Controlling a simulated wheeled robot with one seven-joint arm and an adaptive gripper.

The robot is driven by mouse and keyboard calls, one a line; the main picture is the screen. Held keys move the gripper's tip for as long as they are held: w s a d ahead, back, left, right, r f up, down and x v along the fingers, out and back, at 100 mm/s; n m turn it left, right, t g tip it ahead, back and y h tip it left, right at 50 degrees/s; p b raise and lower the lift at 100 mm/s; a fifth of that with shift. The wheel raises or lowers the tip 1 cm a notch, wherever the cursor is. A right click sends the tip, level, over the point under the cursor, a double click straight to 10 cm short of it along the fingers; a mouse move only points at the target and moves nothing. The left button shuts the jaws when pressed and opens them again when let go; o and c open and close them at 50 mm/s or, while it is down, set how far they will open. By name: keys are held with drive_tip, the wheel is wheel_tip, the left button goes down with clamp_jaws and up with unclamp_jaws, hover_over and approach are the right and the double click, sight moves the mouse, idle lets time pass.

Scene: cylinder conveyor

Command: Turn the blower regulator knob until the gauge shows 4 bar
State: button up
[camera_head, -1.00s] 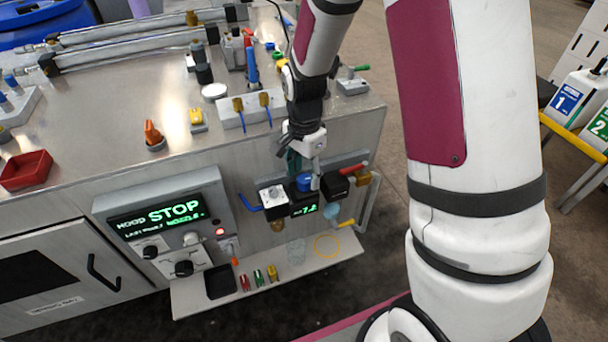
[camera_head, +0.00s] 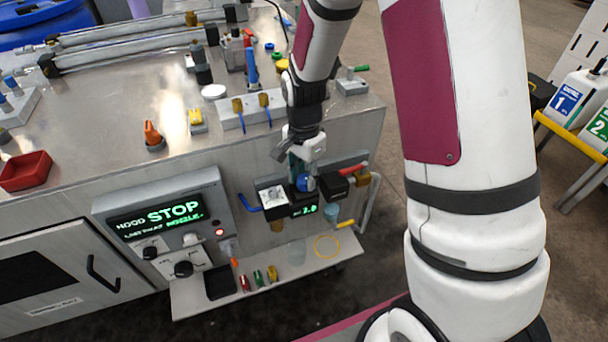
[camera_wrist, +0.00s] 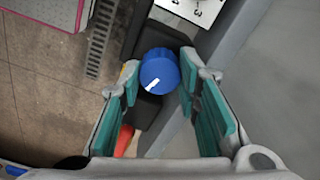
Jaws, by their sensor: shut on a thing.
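The blue regulator knob (camera_head: 305,182) sits on the blower unit at the front of the metal bench. In the wrist view the knob (camera_wrist: 158,70) has a white pointer mark and lies between the teal pads of my gripper (camera_wrist: 159,66). My gripper (camera_head: 300,167) comes down from above and is shut on the knob, partly hiding it in the head view. The small gauge display (camera_head: 306,211) below the knob has green digits that seem to read about 2.0, though they are tiny.
A red-handled valve (camera_head: 353,169) and a blue lever (camera_head: 248,203) flank the regulator closely. A control panel (camera_head: 165,223) showing STOP is to the left. Below is a shelf (camera_head: 207,308) with a black tray (camera_head: 219,282) and several small coloured parts.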

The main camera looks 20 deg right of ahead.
drive_tip(key=n, duration=0.6)
drive_tip(key=shift+p, duration=0.4)
drive_tip(key=n, duration=0.5)
drive_tip(key=shift+p, duration=0.4)
drive_tip(key=n+p, duration=0.1)
drive_tip(key=n, duration=0.4)
drive_tip(key=shift+n, duration=0.4)
drive_tip(key=n+p, duration=0.1)
drive_tip(key=n, duration=0.4)
drive_tip(key=shift+n+p, duration=0.3)
drive_tip(key=shift+p, duration=0.05)
drive_tip(key=o, duration=1.1)
drive_tip(key=shift+o, duration=0.2)
